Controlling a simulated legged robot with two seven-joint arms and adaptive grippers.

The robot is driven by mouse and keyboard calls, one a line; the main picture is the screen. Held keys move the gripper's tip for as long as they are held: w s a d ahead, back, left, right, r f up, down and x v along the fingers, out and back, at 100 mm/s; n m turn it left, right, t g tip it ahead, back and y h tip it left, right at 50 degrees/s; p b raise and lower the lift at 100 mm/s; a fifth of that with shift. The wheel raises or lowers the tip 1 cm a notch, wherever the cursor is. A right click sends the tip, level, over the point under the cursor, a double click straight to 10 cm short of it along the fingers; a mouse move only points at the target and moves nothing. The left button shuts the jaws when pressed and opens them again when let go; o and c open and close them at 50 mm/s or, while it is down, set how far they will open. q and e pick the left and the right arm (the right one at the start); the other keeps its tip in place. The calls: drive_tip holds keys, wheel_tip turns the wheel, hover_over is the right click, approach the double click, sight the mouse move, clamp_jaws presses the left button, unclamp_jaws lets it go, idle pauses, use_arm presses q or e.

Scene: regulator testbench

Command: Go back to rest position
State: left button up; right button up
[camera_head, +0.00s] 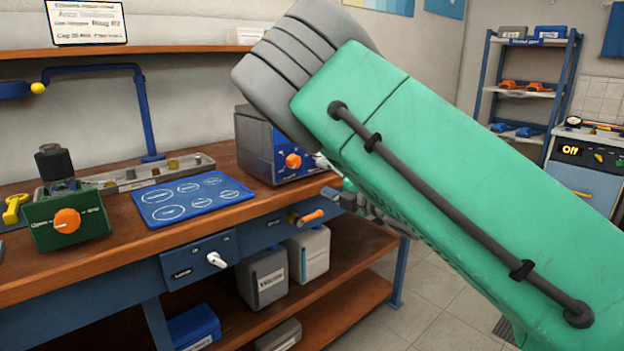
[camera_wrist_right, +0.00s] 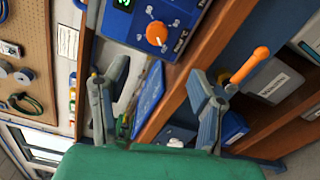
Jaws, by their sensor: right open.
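My right arm, green with a grey elbow, crosses the head view from the lower right to the top centre. My right gripper (camera_head: 368,207) shows partly behind that arm, by the right end of the workbench; the arm hides much of it. In the right wrist view my right gripper (camera_wrist_right: 152,85) has its two grey fingers wide apart, with nothing held between them. The bench front and a blue mat show beyond the fingers. My left gripper is in neither view.
The wooden workbench (camera_head: 110,258) carries a green regulator box (camera_head: 68,222), a blue mat (camera_head: 190,199) and a grey-blue control unit (camera_head: 262,150). An orange handle (camera_head: 311,216) sticks out of the bench front near my right gripper. The floor (camera_head: 440,300) right of the bench looks clear.

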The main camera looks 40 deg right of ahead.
drive_tip(key=s+a+f+m+g+h+p, duration=0.15)
drive_tip(key=s+f+m+g, duration=0.4)
drive_tip(key=f, duration=0.75)
drive_tip(key=s+a+f+m+g+h+p, duration=0.1)
drive_tip(key=s+a+f+m+g+h, duration=0.15)
drive_tip(key=s+f+m, duration=0.8)
drive_tip(key=s+a+f+m+g, duration=0.1)
drive_tip(key=s+a+f+g, duration=0.2)
drive_tip(key=s, duration=0.4)
drive_tip(key=s+a+f+m+g+y+p, duration=0.1)
drive_tip(key=s+a+f+m+g, duration=0.1)
drive_tip(key=s, duration=0.5)
drive_tip(key=s+a+f+m+g+y, duration=0.1)
drive_tip(key=s+a+f+g, duration=0.3)
drive_tip(key=s+a+f, duration=0.2)
drive_tip(key=shift+s+a+f+m, duration=0.25)
drive_tip(key=shift+s+f+m, duration=0.15)
drive_tip(key=shift+s+f, duration=0.1)
drive_tip(key=shift+w, duration=0.1)
